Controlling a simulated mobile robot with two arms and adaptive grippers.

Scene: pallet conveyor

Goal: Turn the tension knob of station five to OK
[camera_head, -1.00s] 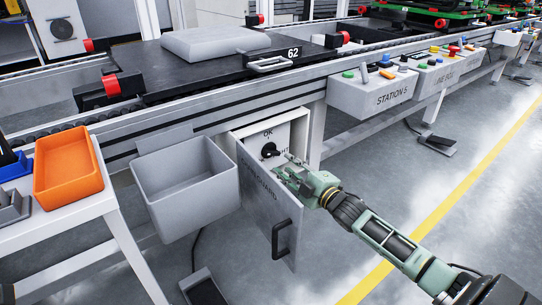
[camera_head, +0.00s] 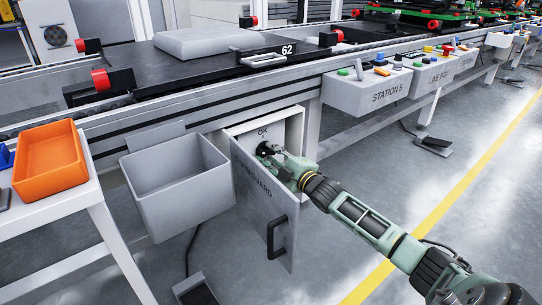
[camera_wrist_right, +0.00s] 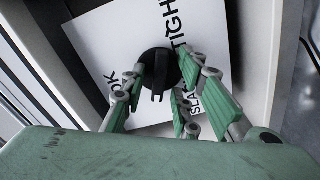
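The black tension knob (camera_head: 264,149) sits on a white plate inside an open box under the conveyor, below the word OK (camera_head: 263,132). In the right wrist view the knob (camera_wrist_right: 158,70) shows its raised bar running roughly up and down the picture. OK (camera_wrist_right: 116,82) is on its left, TIGHT at upper right and SLACK at lower right. Which mark it points to is unclear. My right gripper (camera_head: 270,157) reaches into the box. Its green fingers (camera_wrist_right: 160,76) are spread on both sides of the knob; firm contact is not clear. My left gripper is not in view.
The grey guard door (camera_head: 257,196) stands open beside my right gripper. A grey bin (camera_head: 180,205) hangs left of it. The STATION 5 button box (camera_head: 384,98) is at upper right. An orange tray (camera_head: 48,185) is on a white table at left.

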